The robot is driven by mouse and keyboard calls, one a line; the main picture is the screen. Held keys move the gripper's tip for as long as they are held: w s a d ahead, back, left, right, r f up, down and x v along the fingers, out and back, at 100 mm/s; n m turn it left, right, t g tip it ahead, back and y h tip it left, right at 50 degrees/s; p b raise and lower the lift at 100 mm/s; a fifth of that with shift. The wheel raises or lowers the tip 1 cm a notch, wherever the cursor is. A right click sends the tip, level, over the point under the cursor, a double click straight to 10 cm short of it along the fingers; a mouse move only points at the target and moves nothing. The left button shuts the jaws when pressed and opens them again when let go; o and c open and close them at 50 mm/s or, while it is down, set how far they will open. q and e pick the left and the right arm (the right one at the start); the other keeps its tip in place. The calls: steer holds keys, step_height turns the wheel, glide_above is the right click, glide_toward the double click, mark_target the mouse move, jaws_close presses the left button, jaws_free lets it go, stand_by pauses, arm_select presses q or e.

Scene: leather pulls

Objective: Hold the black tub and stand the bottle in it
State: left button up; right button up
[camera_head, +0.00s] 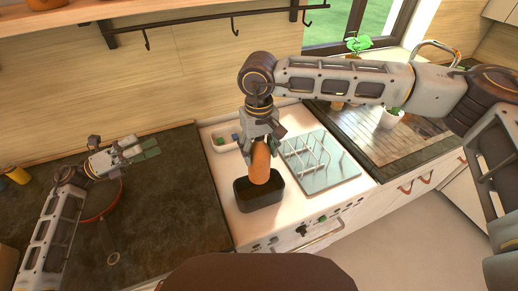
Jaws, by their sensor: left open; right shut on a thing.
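The black tub (259,201) stands on the white stove top, near its front left corner. The orange-brown bottle (260,164) is upright over the tub, and its lower end overlaps the tub's opening. I cannot tell whether it touches the tub's floor. My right gripper (259,142) points down and is shut on the bottle's upper part. My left gripper (145,152) is open and empty over the dark counter, well to the left of the tub and apart from it.
A glass-like board with a wire rack (315,160) lies right of the tub. A small white tray with colored pieces (222,138) is behind it. A pan (98,203) sits on the dark counter below my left arm. Counter space between pan and stove is clear.

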mark_target(256, 196)
arm_select(q)
steer(key=w+d+f+m+g+y, duration=0.1)
steer(key=d+f+m+g, duration=0.25)
steer(key=d, duration=0.45)
steer(key=w+d+f+m+g+y, duration=0.1)
steer(key=w+d+f+m+g, duration=0.2)
steer(key=d, duration=0.5)
steer(key=shift+s+d+f+m+g+y, duration=0.25)
steer(key=shift+s+d+f+m+y, duration=0.6)
steer(key=shift+f+m, duration=0.8)
steer(key=shift+s+d+f+m+g+y, duration=0.25)
steer(key=shift+s+d+f+m+y, duration=0.65)
steer(key=shift+f, duration=1.25)
steer(key=shift+s+d+f+m+g+y, duration=0.25)
steer(key=shift+s+d+f+m+y, duration=0.3)
steer(key=shift+d+f+m, duration=0.85)
steer(key=shift+a+f, duration=0.2)
steer(key=shift+f, duration=0.35)
steer(key=shift+x, duration=4.85)
